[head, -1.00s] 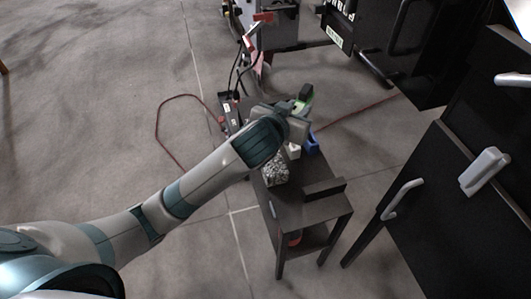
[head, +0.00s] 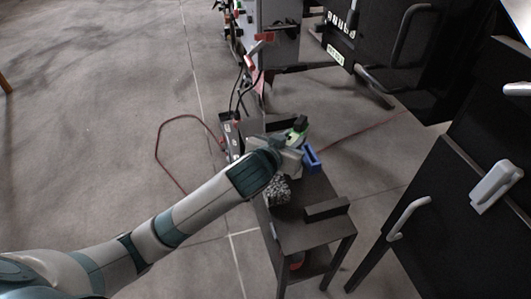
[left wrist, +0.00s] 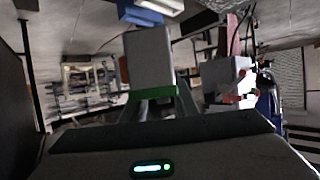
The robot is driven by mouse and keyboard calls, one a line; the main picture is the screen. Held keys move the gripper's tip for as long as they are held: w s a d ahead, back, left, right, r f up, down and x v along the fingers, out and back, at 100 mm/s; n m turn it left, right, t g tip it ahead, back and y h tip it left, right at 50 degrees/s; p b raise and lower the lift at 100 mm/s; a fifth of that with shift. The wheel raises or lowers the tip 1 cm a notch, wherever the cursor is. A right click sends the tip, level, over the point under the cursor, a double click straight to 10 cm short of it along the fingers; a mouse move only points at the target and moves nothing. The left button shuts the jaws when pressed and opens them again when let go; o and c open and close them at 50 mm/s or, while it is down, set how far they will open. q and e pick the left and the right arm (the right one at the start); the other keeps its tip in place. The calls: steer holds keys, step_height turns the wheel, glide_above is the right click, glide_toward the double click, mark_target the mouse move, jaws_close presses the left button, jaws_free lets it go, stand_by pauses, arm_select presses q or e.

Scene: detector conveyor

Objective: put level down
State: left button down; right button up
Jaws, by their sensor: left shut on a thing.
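My gripper and wrist hide part of the tabletop below. I cannot tell whether the level touches anything. My right gripper is not in view.
A blue holder (head: 311,158) stands on the table just right of my gripper. A grey speckled lump (head: 278,190) lies nearer, and a dark raised block (head: 326,209) crosses the near part. Black cabinets with handles (head: 409,218) stand close on the right. A red cable (head: 158,146) lies on the floor.

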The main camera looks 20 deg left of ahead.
arm_select(q)
steer(key=w+a+f, duration=0.1)
steer(key=a, duration=0.1)
steer(key=a+f+b, duration=0.1)
steer(key=a+f, duration=0.1)
steer(key=a, duration=0.1)
steer(key=w+a+f, duration=0.1)
steer(key=a+f, duration=0.1)
steer(key=a, duration=0.1)
steer(key=shift+w+f, duration=0.1)
steer(key=shift+w, duration=0.25)
steer(key=shift+a, duration=0.25)
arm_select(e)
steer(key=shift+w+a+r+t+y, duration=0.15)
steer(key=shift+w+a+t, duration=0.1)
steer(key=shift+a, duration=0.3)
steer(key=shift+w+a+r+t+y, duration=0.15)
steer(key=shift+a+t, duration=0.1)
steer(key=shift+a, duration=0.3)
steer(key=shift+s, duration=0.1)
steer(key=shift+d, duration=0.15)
arm_select(q)
steer(key=shift+f, duration=0.3)
step_height(320, 180, down, 3)
steer(key=shift+b, duration=0.6)
steer(key=shift+f, duration=0.3)
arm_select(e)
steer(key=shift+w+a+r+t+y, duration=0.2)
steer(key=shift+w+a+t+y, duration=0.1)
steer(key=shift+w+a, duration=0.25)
